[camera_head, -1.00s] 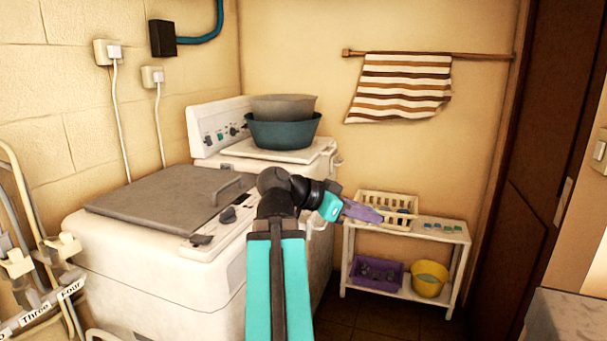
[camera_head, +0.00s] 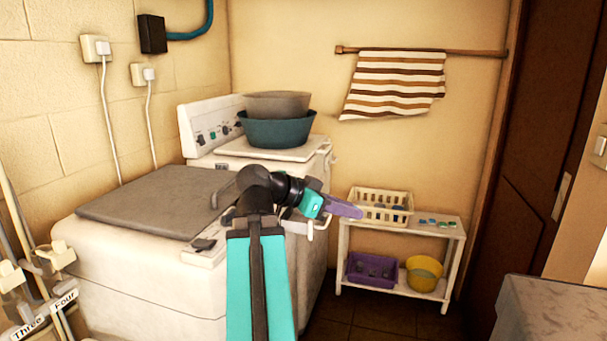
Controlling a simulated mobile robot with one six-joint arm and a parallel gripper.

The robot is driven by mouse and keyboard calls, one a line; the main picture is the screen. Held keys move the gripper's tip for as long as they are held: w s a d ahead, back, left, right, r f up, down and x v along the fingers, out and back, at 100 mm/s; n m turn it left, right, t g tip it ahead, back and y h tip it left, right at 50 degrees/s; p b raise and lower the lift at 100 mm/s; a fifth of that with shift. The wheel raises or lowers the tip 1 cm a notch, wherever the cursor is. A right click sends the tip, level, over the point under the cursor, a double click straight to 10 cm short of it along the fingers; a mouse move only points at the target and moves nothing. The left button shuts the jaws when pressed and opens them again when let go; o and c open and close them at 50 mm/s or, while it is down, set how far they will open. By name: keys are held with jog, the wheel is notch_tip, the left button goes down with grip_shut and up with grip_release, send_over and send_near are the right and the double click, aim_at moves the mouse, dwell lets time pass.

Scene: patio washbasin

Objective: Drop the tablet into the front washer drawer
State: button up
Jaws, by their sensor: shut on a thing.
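My gripper (camera_head: 343,208), with purple fingers, is shut in the air right of the front washer, in front of the wire basket. The tablet in its grip is hidden by the fingers. The front washer (camera_head: 150,262) is white with a grey lid. A white part (camera_head: 306,229) juts from its right side, just below my wrist; I cannot tell whether it is the drawer, or how far any drawer is open. Several small blue and green tablets (camera_head: 432,222) lie on the shelf top.
A rear washer (camera_head: 225,157) carries a teal basin (camera_head: 277,130) and a grey basin (camera_head: 277,104). The white shelf (camera_head: 446,240) holds a cream basket (camera_head: 380,208), a purple crate (camera_head: 372,271) and a yellow bucket (camera_head: 424,274). A grey surface (camera_head: 555,308) is at lower right.

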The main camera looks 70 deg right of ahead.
jog(key=shift+s+d, duration=0.1)
jog(key=shift+s, duration=0.05)
jog(key=w+d+n+t+h+p, duration=0.2)
jog(key=w+d+n+t+p, duration=0.3)
jog(key=w+d+p, duration=0.5)
jog(key=w+d+f+n+t+h+p, duration=0.1)
jog(key=w+d+n+t+p, duration=0.4)
jog(key=w+d+p, duration=0.5)
jog(key=d+h+p, duration=0.1)
jog(key=d+p, duration=0.1)
jog(key=p, duration=0.4)
jog(key=shift+d, duration=0.3)
jog(key=shift+w+f, duration=0.1)
jog(key=shift+f, duration=0.05)
jog(key=shift+f+b, duration=0.65)
jog(key=shift+f, duration=2.25)
jog(key=o, duration=1.1)
